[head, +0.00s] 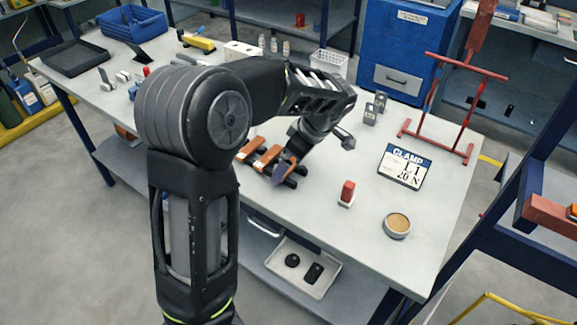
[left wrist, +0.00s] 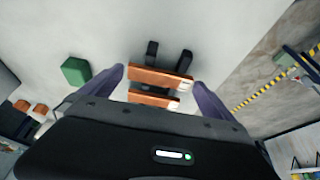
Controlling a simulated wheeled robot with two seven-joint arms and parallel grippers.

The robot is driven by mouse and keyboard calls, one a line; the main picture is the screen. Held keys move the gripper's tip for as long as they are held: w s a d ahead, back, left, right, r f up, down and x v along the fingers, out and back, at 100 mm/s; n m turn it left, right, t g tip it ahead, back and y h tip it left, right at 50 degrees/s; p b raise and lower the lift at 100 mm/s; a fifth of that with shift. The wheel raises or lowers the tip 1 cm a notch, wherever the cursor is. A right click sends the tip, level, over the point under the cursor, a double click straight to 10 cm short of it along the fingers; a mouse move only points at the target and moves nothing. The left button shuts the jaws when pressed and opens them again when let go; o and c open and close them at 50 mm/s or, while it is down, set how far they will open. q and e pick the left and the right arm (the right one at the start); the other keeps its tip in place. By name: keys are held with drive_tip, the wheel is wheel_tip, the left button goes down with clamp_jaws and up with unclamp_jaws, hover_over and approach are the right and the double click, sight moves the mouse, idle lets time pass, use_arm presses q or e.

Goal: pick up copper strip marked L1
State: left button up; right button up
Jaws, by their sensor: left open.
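Several copper strips (head: 266,157) rest on black supports on the grey bench in the head view, below my left gripper (head: 286,166). The left wrist view shows two strips, the farther one (left wrist: 160,80) and the nearer one (left wrist: 153,98), crossing two black supports. My left gripper (left wrist: 158,78) is open, its purple-grey fingers at either end of the strips, with no visible grip on them. No L1 marking is readable on a strip; small pale labels sit at their right ends. A card (head: 404,168) reads CLAMP, L1, 20 N. My right gripper is not in view.
A red-topped block (head: 347,194) and a round tan-filled dish (head: 397,225) stand right of the strips. A red frame (head: 447,110) stands at the back right, near a blue cabinet (head: 400,50). A green block (left wrist: 75,70) lies left of the strips in the left wrist view.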

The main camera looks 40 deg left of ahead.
sight(292, 167)
use_arm(q)
drive_tip(key=c, duration=1.5)
drive_tip(key=shift+o, duration=0.2)
drive_tip(key=shift+r, duration=0.1)
wheel_tip(292, 167, up, 10)
drive_tip(key=shift+b, duration=0.45)
